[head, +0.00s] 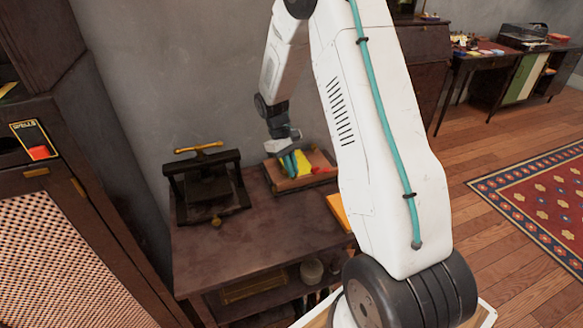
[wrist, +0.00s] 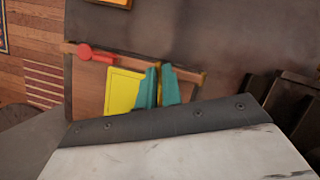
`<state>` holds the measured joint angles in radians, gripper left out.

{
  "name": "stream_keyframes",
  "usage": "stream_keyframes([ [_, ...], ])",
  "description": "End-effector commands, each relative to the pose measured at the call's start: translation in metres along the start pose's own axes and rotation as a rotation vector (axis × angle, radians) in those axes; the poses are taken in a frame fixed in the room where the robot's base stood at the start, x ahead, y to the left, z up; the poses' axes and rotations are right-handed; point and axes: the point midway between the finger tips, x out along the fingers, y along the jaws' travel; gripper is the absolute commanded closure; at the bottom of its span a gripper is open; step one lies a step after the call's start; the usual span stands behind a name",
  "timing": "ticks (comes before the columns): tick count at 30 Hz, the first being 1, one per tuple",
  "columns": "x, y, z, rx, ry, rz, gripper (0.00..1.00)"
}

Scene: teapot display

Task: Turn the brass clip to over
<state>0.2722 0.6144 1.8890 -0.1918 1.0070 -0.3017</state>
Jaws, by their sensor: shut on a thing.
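A wooden board (head: 313,181) with a yellow card (head: 304,167) lies at the back right of the dark table. The wrist view also shows the board (wrist: 88,92) and the card (wrist: 122,90). My gripper (head: 290,166) is down at the board, beside the card. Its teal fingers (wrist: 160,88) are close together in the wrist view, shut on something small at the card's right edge.
A dark press (head: 203,185) with a brass handle (head: 199,147) stands left of the board. A red knob (wrist: 84,52) is at the board's end. An orange item (head: 340,212) lies at the table's right edge. The table's front middle (head: 255,240) is clear.

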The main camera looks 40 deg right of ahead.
Motion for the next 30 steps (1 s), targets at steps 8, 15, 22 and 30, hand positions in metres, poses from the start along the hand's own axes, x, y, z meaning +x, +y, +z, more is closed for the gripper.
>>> stream_keyframes([
  [8, -0.0004, 0.0029, 0.0001, 0.215, 0.001, -0.090, 1.00],
  [15, -0.0004, 0.0043, 0.0006, 0.344, 0.001, -0.142, 1.00],
  [22, -0.0004, 0.0047, 0.0007, 0.406, 0.001, -0.168, 1.00],
  [30, -0.0004, 0.0047, 0.0007, 0.425, 0.002, -0.176, 1.00],
])
